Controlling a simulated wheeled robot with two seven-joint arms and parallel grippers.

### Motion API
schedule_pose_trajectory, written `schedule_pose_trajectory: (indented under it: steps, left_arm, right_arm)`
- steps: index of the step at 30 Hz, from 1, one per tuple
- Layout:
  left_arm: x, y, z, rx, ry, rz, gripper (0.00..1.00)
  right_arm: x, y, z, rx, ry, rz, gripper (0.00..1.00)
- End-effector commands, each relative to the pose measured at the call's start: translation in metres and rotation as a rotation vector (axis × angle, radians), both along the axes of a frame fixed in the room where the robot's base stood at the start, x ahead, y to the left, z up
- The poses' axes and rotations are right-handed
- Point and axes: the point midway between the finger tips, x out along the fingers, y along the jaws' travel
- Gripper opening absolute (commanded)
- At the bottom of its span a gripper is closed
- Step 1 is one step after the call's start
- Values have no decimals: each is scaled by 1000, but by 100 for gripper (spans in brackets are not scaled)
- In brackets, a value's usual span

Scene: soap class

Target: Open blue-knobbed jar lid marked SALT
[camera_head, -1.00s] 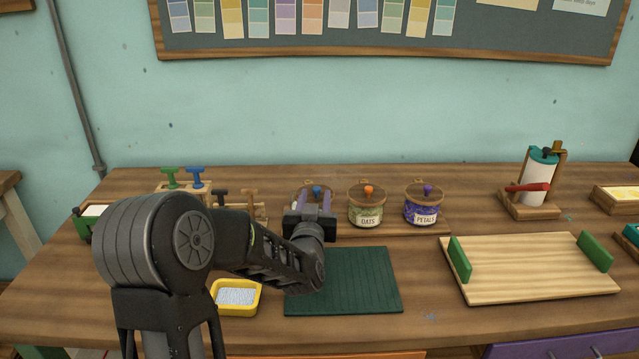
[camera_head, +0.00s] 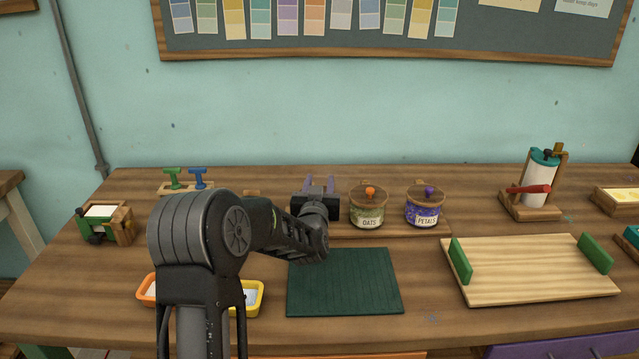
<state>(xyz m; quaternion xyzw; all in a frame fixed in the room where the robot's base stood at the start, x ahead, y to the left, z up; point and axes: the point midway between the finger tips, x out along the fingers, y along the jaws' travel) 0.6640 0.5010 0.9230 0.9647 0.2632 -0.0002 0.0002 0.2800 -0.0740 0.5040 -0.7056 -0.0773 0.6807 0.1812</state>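My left gripper (camera_head: 317,182) is above the left end of the jar row, in front of where the SALT jar stands. Its two purple fingers point away from me and are spread apart, with a gap between them. The SALT jar and its blue knob are hidden behind the gripper's dark body, and I cannot make out the knob between the fingers. My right gripper is not in view.
The OATS jar (camera_head: 367,207) with an orange knob stands close right of the gripper, then the PETALS jar (camera_head: 424,208). A green mat (camera_head: 344,282) lies in front. A wooden tray (camera_head: 528,272) is at right, a yellow dish (camera_head: 254,298) at left.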

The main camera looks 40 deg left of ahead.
Motion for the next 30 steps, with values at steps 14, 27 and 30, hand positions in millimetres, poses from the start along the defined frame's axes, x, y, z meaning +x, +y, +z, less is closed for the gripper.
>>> schedule_pose_trajectory:
  steps: [14,27,30]
  left_arm:
    - [0,0,0,0,0,0,5]
    - [0,0,0,0,0,0,0]
    - [0,0,0,0,0,0,0]
  right_arm:
    - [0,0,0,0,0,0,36]
    - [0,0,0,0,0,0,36]
    - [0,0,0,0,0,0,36]
